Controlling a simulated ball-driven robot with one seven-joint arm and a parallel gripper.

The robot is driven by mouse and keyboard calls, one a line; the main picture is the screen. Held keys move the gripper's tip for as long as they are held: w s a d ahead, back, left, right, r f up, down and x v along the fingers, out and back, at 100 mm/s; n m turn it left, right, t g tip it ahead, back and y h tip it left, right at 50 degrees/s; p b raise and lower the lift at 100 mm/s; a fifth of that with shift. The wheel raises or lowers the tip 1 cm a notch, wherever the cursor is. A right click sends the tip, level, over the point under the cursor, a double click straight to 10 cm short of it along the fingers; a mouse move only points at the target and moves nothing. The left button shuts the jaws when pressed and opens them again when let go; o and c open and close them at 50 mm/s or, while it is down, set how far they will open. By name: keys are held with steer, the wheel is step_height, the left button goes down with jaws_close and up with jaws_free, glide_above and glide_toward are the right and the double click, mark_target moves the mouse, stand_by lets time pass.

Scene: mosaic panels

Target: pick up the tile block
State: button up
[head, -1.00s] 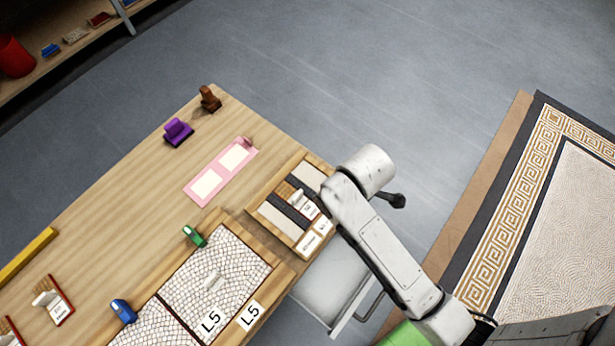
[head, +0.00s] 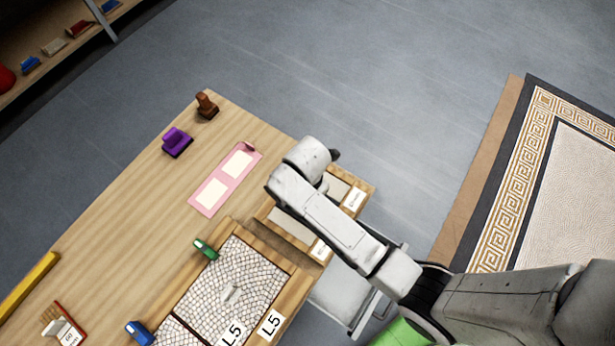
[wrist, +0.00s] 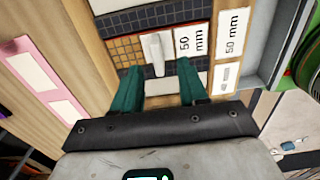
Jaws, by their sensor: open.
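The tile block shows in the wrist view as a small orange-brown tiled block (wrist: 126,50) with a pale upright handle (wrist: 154,52) and a white "50 mm" label (wrist: 191,41) beside it. It sits in a wooden tray (head: 368,184) with dark strips, at the table's right end. My gripper (wrist: 158,70) has two teal fingers, open and empty, one on each side of the handle's near end. I cannot tell how far above the block they are. In the head view my arm hides the block and the gripper.
A pink card (head: 226,180) lies left of the tray on the table (head: 120,235). A mosaic panel (head: 237,275) in a wooden frame, marked L.5, is nearer. Purple (head: 177,142), brown (head: 206,105) and green (head: 205,249) pieces stand around.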

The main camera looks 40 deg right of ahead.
steer(key=shift+w+d+f+b, duration=0.1)
steer(key=shift+f+b, duration=0.1)
steer(key=shift+f, duration=1.15)
steer(key=shift+w+d+f+b, duration=0.1)
steer(key=shift+f+b, duration=0.1)
steer(key=shift+f, duration=1.1)
steer(key=shift+c, duration=0.4)
jaws_close()
